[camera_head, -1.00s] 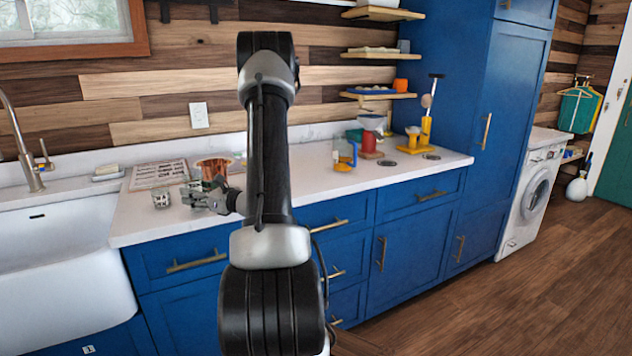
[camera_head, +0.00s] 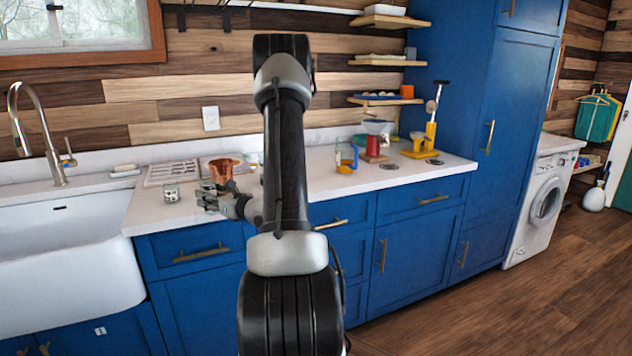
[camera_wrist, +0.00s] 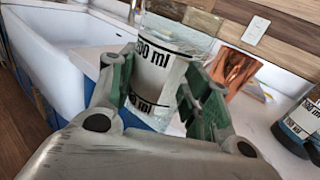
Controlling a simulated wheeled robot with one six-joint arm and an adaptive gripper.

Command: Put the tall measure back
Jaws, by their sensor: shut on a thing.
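My gripper (camera_wrist: 150,95) is shut on a clear tall measure (camera_wrist: 158,60) with black ml markings on a white band, and the fingers press its two sides. The measure stands roughly upright in the wrist view, and its base is partly hidden by the fingers. In the head view my gripper (camera_head: 208,196) is low over the left counter, and the clear measure is hard to make out there. A copper vessel (camera_head: 222,171) is just behind the gripper; it also shows right of the held measure in the wrist view (camera_wrist: 233,72).
Another marked measure (camera_wrist: 300,125) is at the wrist view's right edge. A blue-handled jug (camera_head: 345,160) and red and yellow items stand further right. The counter's front strip (camera_head: 165,215) is clear.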

